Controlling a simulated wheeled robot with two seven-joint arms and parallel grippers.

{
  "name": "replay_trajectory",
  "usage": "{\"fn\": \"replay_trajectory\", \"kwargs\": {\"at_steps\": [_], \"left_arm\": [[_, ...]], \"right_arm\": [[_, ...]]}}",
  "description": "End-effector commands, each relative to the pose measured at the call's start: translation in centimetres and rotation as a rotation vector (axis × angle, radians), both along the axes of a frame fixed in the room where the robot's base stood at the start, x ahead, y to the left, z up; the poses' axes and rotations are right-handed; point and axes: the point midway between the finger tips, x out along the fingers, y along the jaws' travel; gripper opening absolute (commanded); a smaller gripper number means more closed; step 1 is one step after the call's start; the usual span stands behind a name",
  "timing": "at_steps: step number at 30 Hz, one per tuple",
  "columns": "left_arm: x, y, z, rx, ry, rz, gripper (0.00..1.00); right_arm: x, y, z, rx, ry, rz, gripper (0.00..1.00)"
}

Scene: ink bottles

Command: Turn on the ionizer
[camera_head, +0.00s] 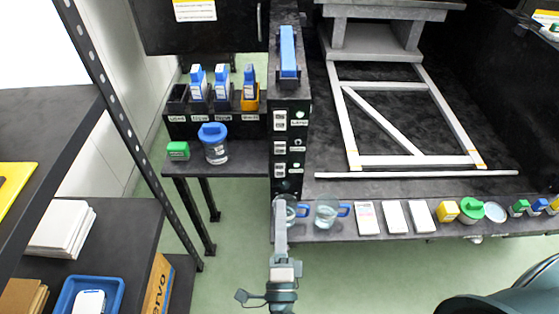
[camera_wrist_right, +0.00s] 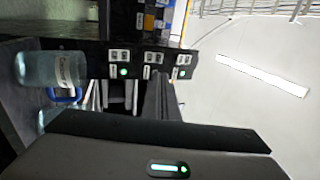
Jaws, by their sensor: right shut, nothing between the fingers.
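The black control panel (camera_head: 282,185) stands upright in the middle of the head view, with three white switches (camera_head: 281,147) in a column and small labels beside them. The labels are too small to read, so I cannot tell which switch is the ionizer's. The right wrist view also shows the switches (camera_wrist_right: 153,57) in a row, with green lights (camera_wrist_right: 124,71) near the outer ones. My right gripper (camera_head: 281,208) is shut and empty at the panel's lower end, below the lowest switch. Whether it touches the panel is unclear. My left gripper is not in view.
A blue-lidded jar (camera_head: 214,145) stands left of the panel. Open floor lies below the bench.

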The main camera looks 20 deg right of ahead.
Motion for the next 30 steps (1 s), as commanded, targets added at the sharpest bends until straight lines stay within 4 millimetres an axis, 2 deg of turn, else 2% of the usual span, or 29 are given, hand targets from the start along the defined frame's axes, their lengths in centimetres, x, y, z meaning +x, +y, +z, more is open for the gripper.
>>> {"fn": "replay_trajectory", "kwargs": {"at_steps": [11, 17, 21, 30], "left_arm": [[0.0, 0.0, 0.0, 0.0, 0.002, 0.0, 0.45], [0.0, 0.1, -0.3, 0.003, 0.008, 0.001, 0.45], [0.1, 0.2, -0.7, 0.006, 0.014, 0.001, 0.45], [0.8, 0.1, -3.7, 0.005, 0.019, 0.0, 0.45]], "right_arm": [[0.2, 0.0, 0.1, -0.002, 0.001, 0.0, 0.0], [1.4, -0.4, 0.5, -0.004, 0.0, 0.001, 0.0], [3.0, -0.8, 1.2, -0.005, -0.001, 0.001, 0.0], [7.8, -2.2, 2.8, -0.003, -0.001, 0.001, 0.0]]}}
